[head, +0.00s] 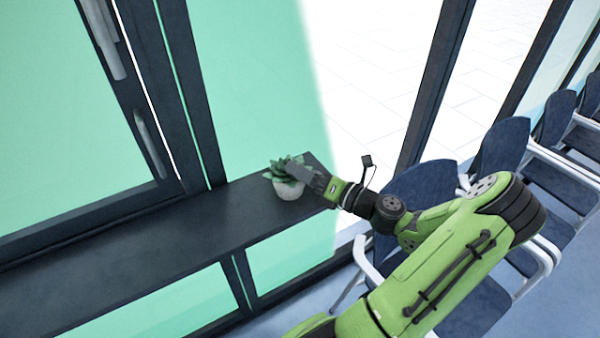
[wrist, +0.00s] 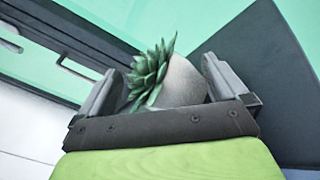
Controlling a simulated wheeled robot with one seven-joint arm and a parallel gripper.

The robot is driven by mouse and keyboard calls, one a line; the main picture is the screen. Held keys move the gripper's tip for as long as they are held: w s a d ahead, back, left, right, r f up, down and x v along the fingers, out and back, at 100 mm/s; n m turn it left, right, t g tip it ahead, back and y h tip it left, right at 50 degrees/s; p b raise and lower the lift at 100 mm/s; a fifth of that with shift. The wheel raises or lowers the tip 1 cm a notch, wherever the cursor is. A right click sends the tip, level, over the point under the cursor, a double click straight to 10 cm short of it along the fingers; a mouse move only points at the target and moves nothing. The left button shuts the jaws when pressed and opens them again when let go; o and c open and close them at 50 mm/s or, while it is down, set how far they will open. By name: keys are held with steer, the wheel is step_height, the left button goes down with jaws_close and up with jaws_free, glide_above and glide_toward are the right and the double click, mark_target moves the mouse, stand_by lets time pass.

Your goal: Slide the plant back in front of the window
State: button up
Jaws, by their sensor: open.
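The plant (head: 288,183) is a green succulent in a round pale grey pot. It stands upright on a dark ledge (head: 130,226) near the ledge's right end, by the window (head: 250,80). My gripper (head: 300,174) is at the plant, reaching in from the right. In the wrist view the plant (wrist: 165,82) sits between the two open fingers of my gripper (wrist: 158,92). The lower part of the pot is hidden behind the gripper's dark palm bar. I cannot tell whether either finger touches the pot.
The ledge is bare to the left of the plant. A dark window frame with handles (head: 150,142) rises behind the ledge. Several dark blue chairs (head: 425,185) with white armrests stand in a row at the right, close to my arm.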

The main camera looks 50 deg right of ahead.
steer(key=shift+w+a, duration=0.15)
steer(key=shift+w, duration=1)
steer(key=shift+c, duration=0.3)
steer(key=c, duration=0.8)
steer(key=shift+a, duration=0.1)
steer(key=shift+c, duration=0.3)
